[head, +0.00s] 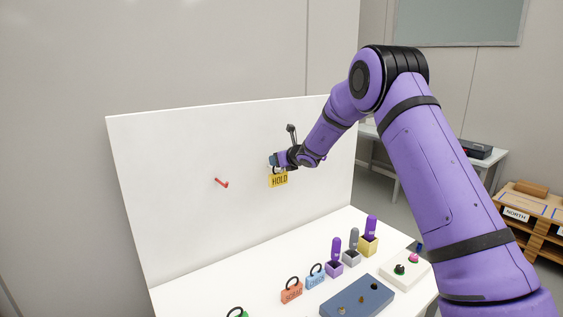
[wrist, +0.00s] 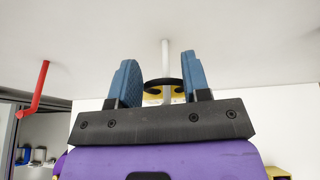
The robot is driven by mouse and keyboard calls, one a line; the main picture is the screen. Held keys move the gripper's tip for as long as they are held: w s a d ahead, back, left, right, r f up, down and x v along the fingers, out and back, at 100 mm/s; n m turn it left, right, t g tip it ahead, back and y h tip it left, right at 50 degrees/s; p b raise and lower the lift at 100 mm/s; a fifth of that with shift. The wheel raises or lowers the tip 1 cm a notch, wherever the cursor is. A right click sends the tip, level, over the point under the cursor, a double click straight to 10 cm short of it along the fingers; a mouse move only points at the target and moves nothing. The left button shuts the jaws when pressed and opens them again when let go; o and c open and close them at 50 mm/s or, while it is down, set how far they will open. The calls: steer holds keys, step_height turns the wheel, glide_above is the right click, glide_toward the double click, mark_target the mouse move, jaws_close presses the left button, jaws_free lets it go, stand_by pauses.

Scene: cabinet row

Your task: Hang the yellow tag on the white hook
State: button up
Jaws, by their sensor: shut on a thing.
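The yellow tag (head: 279,180), marked HOLD, hangs upright below my gripper (head: 275,161), close to the white board. In the wrist view my gripper (wrist: 160,62) has its blue fingers on either side of the tag's black ring (wrist: 150,84), and it is shut on the tag. A strip of the tag's yellow body (wrist: 152,99) shows below the ring. The white hook (wrist: 165,56) reaches from the board to the ring, between the fingers. It overlaps the ring; I cannot tell surely whether the ring is around it. In the head view the hook is not discernible.
A red hook (head: 221,183) sticks out of the board (head: 170,150) to the left. On the table below are an orange tag (head: 291,293), a blue tag (head: 315,281), small holders with purple and grey items, and a dark blue block (head: 345,303). The board around my gripper is clear.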

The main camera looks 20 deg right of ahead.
steer(key=shift+w+a, duration=0.25)
steer(key=shift+w, duration=0.4)
steer(key=shift+w+a, duration=0.2)
steer(key=shift+w, duration=0.4)
steer(key=shift+w+a+f, duration=0.2)
steer(key=shift+w+f, duration=0.1)
steer(key=shift+f, duration=0.2)
steer(key=shift+f, duration=0.1)
